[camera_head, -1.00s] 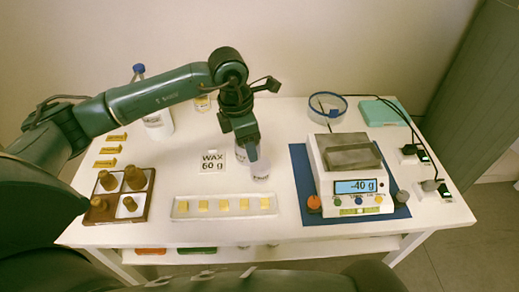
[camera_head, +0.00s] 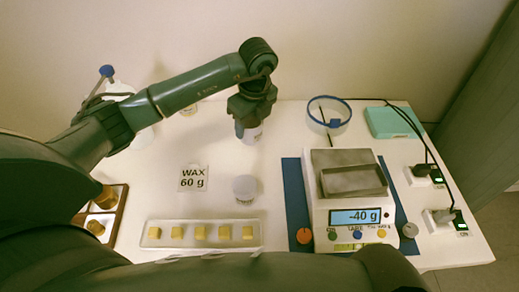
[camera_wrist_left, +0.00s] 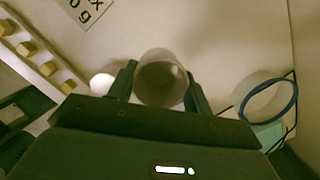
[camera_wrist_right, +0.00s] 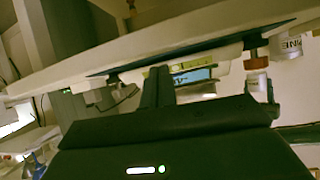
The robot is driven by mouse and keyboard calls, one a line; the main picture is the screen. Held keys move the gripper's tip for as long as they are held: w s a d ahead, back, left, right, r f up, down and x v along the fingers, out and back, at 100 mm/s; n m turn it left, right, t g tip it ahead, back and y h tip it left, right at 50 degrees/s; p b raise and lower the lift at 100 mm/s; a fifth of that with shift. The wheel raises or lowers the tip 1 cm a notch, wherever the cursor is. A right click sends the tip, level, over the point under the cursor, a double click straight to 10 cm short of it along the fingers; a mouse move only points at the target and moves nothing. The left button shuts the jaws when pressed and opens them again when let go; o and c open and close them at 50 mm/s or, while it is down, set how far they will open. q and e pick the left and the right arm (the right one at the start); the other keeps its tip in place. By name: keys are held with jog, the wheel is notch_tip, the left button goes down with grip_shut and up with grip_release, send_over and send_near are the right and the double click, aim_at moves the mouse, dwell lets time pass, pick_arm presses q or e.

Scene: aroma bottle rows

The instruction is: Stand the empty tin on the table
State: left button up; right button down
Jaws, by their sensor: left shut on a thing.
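The pale, round tin (camera_wrist_left: 161,82) is between the two fingers of my left gripper (camera_wrist_left: 160,88), which is shut on it. In the left wrist view I look into its open top, and it looks empty. In the head view the tin (camera_head: 250,135) hangs below my left gripper (camera_head: 250,118), roughly upright, over the back middle of the table (camera_head: 285,130). Whether its base touches the table is unclear. My right gripper (camera_wrist_right: 158,85) shows only in its wrist view, low by the table edge, its fingers together and empty.
A small whitish cup (camera_head: 245,188) stands in front of the tin. The wax card (camera_head: 193,178) and a tray of yellow cubes (camera_head: 155,233) lie left and front. The scale (camera_head: 325,215) reads -40 g. A blue-rimmed dish (camera_head: 314,112) stands at the back right.

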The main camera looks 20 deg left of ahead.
aim_at(251, 140)
pick_arm(q)
jog(key=shift+w+f, duration=0.15)
jog(key=shift+f, duration=0.05)
jog(key=shift+n, duration=0.3)
notch_tip(251, 140, down, 6)
jog(key=shift+r, duration=0.1)
notch_tip(251, 140, down, 3)
jog(key=shift+f, duration=0.35)
pick_arm(e)
jog(key=shift+s+f, duration=0.2)
pick_arm(q)
jog(key=shift+f, duration=0.2)
jog(key=o, duration=1)
jog(key=shift+c, duration=0.2)
pick_arm(e)
jog(key=shift+w+r, duration=0.15)
jog(key=shift+r, duration=0.05)
